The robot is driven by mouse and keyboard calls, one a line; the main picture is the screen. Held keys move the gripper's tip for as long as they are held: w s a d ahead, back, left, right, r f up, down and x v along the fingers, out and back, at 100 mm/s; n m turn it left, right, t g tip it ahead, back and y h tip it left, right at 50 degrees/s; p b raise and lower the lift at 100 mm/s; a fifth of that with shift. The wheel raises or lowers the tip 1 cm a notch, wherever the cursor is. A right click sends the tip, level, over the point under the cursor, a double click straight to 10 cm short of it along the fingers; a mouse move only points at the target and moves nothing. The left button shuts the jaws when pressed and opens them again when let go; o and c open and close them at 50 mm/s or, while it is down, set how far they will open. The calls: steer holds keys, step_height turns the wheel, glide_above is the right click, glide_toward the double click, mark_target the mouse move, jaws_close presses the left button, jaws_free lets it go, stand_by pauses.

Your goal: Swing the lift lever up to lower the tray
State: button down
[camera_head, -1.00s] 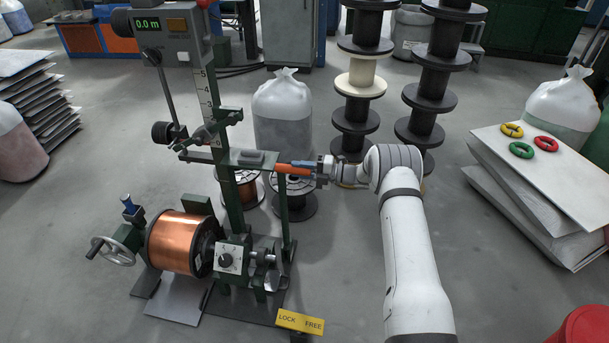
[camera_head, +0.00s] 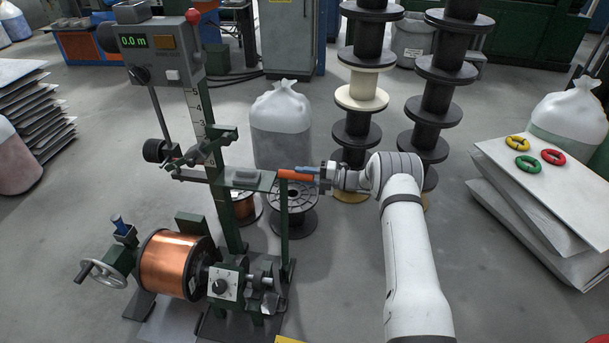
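A dark green winding stand (camera_head: 202,120) holds a copper spool (camera_head: 172,265) low on its left side. A flat tray-like plate (camera_head: 176,328) is partly visible below the spool. My gripper (camera_head: 322,176) is at the right end of the stand's narrow shelf (camera_head: 225,176), pointing left. An orange bar-like piece (camera_head: 297,175) lies between the shelf and my gripper. I cannot tell whether my fingers are shut on it. No part shows clearly as the lift lever. A yellow label plate (camera_head: 289,340) is cut off at the bottom edge.
A counter box (camera_head: 155,45) reading 0.0 m tops the stand. A handwheel (camera_head: 101,273) sits left of the spool. Stacked black reels (camera_head: 356,130) and a white bag (camera_head: 282,125) stand behind. Pale sheets (camera_head: 535,185) carry coloured rings at right. The right foreground floor is mostly clear.

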steer(key=c, duration=1.1)
jaws_free()
steer(key=shift+w, duration=0.15)
steer(key=shift+d, duration=0.1)
steer(key=d, duration=0.2)
steer(key=d+p, duration=0.1)
steer(key=d, duration=0.2)
steer(key=s+d, duration=0.1)
steer(key=d, duration=0.1)
steer(key=shift+s+d, duration=0.1)
steer(key=shift+d, duration=0.25)
steer(key=s+r+n+g+h+p, duration=0.1)
steer(key=s+r+n+h+p, duration=0.35)
steer(key=r, duration=0.55)
steer(key=s+a+r+n+g+h+p, duration=0.1)
steer(key=s+r+n+g+p, duration=0.15)
steer(key=s+r+n, duration=0.55)
steer(key=s+r+n+g+h+p, duration=0.15)
steer(key=s+r+n+p, duration=0.3)
steer(key=r, duration=0.65)
steer(key=shift+s+d+r+n+t+h+p, duration=0.85)
steer(key=shift+s+d+r+n+h+p, duration=1)
steer(key=shift+s+r+n, duration=2.05)
steer(key=shift+s+d+r+n+t+h+p, duration=0.8)
steer(key=shift+s+d+r+n+h+p, duration=1.1)
steer(key=shift+s+n, duration=2.3)
steer(key=shift+s+d+r+n+t+h+p, duration=0.85)
steer(key=shift+s+d+r+n+h+p, duration=1.55)
steer(key=shift+s, duration=2.85)
